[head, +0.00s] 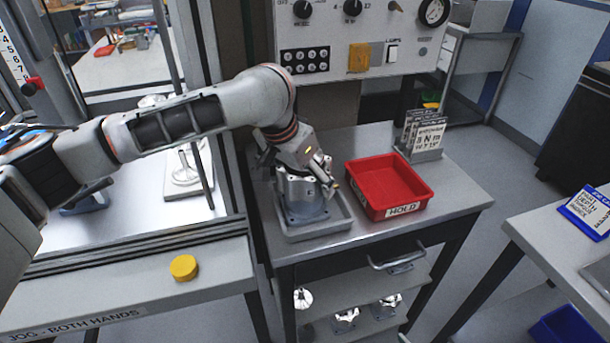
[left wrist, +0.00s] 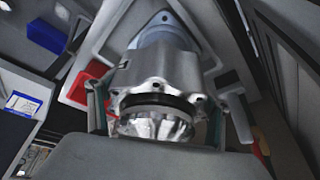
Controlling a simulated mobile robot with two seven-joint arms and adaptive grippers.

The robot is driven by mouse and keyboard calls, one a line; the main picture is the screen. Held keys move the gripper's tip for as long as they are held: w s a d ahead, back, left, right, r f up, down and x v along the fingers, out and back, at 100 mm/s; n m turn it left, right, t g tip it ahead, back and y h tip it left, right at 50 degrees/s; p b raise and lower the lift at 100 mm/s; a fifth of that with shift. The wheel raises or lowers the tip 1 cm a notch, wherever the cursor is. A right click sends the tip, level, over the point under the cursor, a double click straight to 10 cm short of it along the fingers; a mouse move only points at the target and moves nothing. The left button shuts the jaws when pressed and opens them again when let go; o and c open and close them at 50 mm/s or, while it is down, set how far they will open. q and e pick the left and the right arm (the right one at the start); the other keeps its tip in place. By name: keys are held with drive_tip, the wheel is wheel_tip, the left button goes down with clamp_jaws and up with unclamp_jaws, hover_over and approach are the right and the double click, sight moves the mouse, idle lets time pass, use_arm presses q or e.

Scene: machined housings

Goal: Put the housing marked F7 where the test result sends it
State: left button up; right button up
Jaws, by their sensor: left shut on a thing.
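My left gripper (head: 305,172) is shut on a metal housing (head: 303,196) in the head view. The housing is upright, within the outline of a grey tray (head: 318,229) on the small bench; I cannot tell whether it touches the tray floor. In the left wrist view the housing (left wrist: 165,75) sits between the fingers, its flange with bolt holes and round bore facing the camera. No F7 mark is readable. A red tray (head: 424,196) labelled HOLD stands right of the grey one and looks empty. My right gripper is not in view.
A stand of printed cards (head: 425,140) is behind the red tray. A test panel (head: 360,40) with knobs rises behind the bench. Several housings (head: 346,318) lie on the shelf below. A yellow button (head: 184,268) is at left, a blue-framed sign (head: 590,212) on the right table.

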sight(291, 173)
use_arm(q)
drive_tip(key=shift+r+p, duration=0.1)
drive_tip(key=shift+p, duration=0.3)
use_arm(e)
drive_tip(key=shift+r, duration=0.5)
use_arm(q)
drive_tip(key=o, duration=2.1)
drive_tip(key=shift+f, duration=0.2)
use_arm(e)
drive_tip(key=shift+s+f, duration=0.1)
use_arm(q)
drive_tip(key=b, duration=0.6)
drive_tip(key=shift+s+f, duration=0.1)
drive_tip(key=shift+f, duration=0.25)
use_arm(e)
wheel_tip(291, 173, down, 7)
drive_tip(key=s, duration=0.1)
use_arm(q)
drive_tip(key=p+v, duration=0.3)
drive_tip(key=v, duration=0.9)
drive_tip(key=shift+d+p, duration=0.1)
drive_tip(key=shift+p, duration=0.2)
drive_tip(key=shift+r, duration=0.45)
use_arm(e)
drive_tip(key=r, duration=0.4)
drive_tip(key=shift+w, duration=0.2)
